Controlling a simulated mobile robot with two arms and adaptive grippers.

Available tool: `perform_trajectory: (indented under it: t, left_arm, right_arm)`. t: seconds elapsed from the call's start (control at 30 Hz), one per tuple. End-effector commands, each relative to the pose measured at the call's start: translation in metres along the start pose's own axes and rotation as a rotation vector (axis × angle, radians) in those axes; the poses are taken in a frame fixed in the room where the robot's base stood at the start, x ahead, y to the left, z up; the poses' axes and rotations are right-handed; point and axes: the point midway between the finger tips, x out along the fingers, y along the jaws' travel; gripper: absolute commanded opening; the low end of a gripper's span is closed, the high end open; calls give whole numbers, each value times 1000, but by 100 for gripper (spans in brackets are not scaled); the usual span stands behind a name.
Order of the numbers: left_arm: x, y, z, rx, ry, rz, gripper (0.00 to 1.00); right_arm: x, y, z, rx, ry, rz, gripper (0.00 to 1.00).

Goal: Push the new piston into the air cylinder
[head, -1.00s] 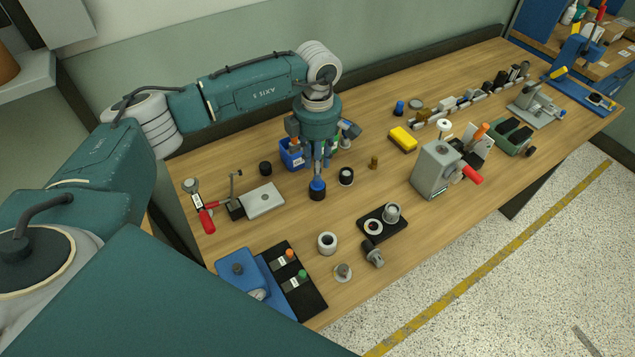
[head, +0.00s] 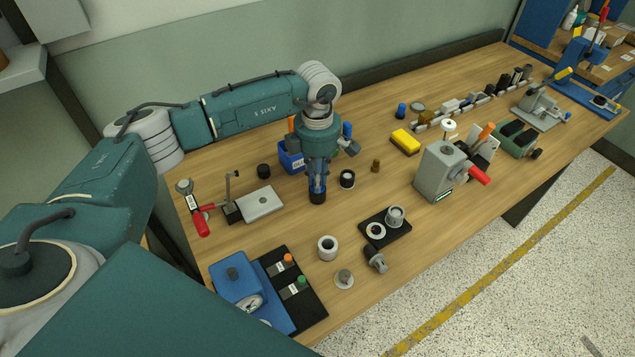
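My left gripper (head: 317,184) points straight down over the middle of the bench. Its fingers are at a small blue part that stands in or on a short dark cylinder (head: 317,199) on the bench top. The fingers hide much of the blue part, and I cannot tell whether they grip it or only touch it. I also cannot tell for sure how deep the blue part sits, or whether these are the piston and the air cylinder. My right gripper is not in view.
A dark cylinder with a pale top (head: 347,179) stands close to the right, with a blue bin (head: 291,158) behind. A clamp fixture plate (head: 262,203) is at left. A grey ring (head: 327,247) and black tray (head: 399,233) lie nearer. A grey vise-like block (head: 435,172) stands right.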

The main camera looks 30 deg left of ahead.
Motion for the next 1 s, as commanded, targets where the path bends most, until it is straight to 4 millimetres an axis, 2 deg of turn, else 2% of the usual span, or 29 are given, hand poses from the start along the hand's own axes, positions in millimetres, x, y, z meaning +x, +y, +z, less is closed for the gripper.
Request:
perform_trajectory:
  t: [0.27,1.0]
  left_arm:
    - [-4,0,0,0,-1,1,0]
    - [-41,0,0,0,-1,0,0]
  right_arm:
    - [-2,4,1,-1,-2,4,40]
    - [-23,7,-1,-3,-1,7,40]
